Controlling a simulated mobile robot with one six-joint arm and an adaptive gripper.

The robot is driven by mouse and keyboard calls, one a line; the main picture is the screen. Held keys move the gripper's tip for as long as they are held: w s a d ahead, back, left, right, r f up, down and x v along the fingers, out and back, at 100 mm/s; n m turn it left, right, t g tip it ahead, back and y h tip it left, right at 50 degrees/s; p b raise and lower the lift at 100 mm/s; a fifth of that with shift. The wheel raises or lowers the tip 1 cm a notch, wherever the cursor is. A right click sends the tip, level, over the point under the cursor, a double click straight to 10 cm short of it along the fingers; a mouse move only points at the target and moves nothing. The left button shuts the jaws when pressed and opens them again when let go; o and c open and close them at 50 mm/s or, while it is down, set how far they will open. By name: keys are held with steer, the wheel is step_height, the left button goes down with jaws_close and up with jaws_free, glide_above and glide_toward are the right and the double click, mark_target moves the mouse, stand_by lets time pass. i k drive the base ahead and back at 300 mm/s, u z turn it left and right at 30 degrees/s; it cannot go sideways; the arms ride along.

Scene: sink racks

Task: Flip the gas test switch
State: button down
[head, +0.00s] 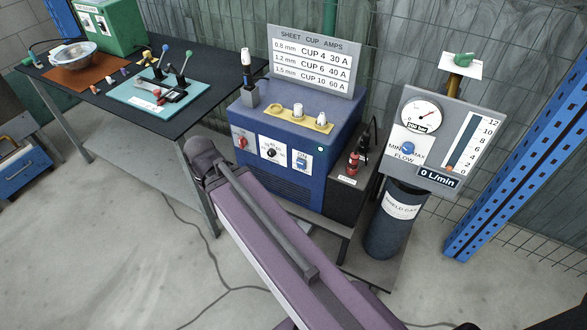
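The blue welding machine (275,117) stands at the middle, its front panel facing me. On that panel are a red switch (240,141) at left, a round dial (271,152) in the middle and a light blue switch plate (301,164) at right. The blue plate may be the gas test switch, but its small lettering is not readable. A small pale green round spot (320,149) is at the panel's upper right. My purple arm link crosses the foreground below the machine, its dark end left of the panel. My gripper is not visible.
A sign (312,62) stands behind the machine. At right are a gas cylinder (390,232) and a flow panel (450,118) reading 0 L/min. A red torch-like item (353,163) is beside the machine. A dark table (200,62) is at left; a blue post (520,150) at far right.

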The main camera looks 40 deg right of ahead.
mark_target(301, 164)
steer(key=u, duration=0.1)
steer(key=k, duration=1.65)
steer(key=z, duration=1)
steer(key=i, duration=1)
steer(key=z, duration=0.05)
